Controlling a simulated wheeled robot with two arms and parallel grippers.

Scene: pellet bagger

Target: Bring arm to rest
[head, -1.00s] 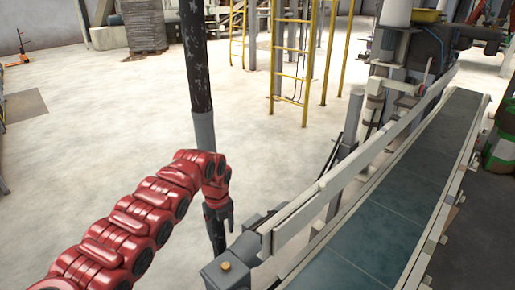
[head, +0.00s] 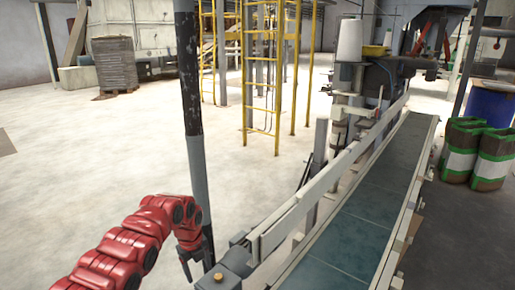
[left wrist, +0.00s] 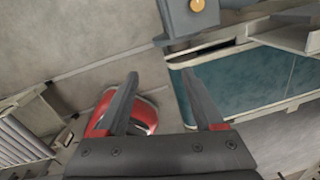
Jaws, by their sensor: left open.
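My left arm comes in from the lower left in the head view. Its red links bend down at the wrist, and the left gripper (head: 196,268) points down beside the near end of the conveyor. In the left wrist view the two dark fingers of the left gripper (left wrist: 163,95) stand wide apart with nothing between them. A red and white rounded part shows behind the left finger there; I cannot tell what it is. My right gripper is in neither view.
The conveyor (head: 355,230) runs away on the right, with a grey box with an orange button (head: 220,278) at its near end. A dark post (head: 188,80) stands behind my arm. Green and white bags (head: 492,158) stand at right. Open floor lies at left.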

